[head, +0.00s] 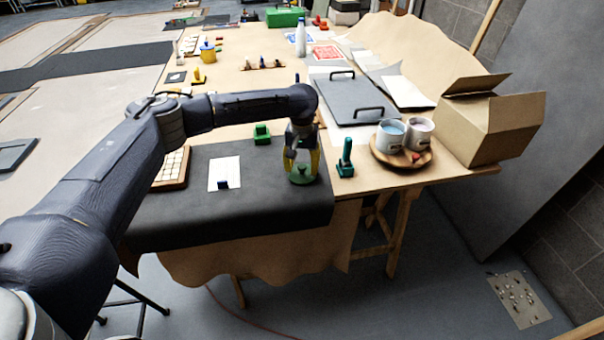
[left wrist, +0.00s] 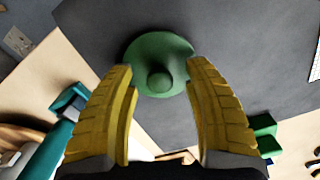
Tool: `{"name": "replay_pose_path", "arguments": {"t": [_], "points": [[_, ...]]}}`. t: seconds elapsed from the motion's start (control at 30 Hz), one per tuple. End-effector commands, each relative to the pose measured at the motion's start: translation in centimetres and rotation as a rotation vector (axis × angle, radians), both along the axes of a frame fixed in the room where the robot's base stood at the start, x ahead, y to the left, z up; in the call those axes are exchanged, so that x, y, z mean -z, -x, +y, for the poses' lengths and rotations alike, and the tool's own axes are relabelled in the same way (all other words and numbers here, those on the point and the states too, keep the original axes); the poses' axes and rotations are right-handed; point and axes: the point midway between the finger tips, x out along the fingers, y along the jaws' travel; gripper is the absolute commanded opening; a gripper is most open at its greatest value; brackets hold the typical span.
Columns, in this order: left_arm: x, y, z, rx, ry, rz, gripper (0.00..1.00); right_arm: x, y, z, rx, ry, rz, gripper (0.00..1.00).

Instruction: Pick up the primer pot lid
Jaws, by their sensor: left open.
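A round green lid with a knob (left wrist: 160,58), which I take to be the primer pot lid, lies on the dark mat (head: 262,205). It also shows near the mat's right edge in the head view (head: 301,179). My left gripper (head: 302,172) points down over the lid, open and empty. In the left wrist view its yellow fingers (left wrist: 160,75) stand apart on either side of the lid's knob. I cannot tell whether they touch the lid. My right gripper is in neither view.
A teal-handled tool (head: 345,160) stands just right of the gripper. Further right, a round wooden tray (head: 377,155) holds two pots. A green block (head: 262,134) and a white sheet (head: 222,170) are to the left. A cardboard box (head: 490,130) stands at the right edge.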

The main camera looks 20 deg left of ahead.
Motion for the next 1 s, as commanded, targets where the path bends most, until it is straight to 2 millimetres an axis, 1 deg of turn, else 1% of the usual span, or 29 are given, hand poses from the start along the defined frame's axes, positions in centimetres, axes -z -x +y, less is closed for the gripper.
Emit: {"name": "replay_pose_path", "arguments": {"t": [0.03, 0.07, 0.5, 0.53, 1.0], "points": [[-0.01, 0.00, -0.01, 0.000, 0.000, 0.000, 0.51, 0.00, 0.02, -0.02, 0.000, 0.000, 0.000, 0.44], [-0.02, 0.00, -0.01, 0.000, 0.000, 0.000, 0.53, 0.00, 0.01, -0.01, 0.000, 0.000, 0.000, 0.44], [-0.03, 0.01, -0.01, 0.000, 0.000, 0.000, 0.02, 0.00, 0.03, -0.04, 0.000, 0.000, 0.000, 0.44], [-0.03, 0.01, -0.02, 0.000, 0.000, 0.000, 0.00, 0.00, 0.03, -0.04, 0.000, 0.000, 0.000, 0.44], [-0.14, -0.01, -0.01, 0.000, 0.000, 0.000, 0.00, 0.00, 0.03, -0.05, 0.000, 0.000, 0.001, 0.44]]}}
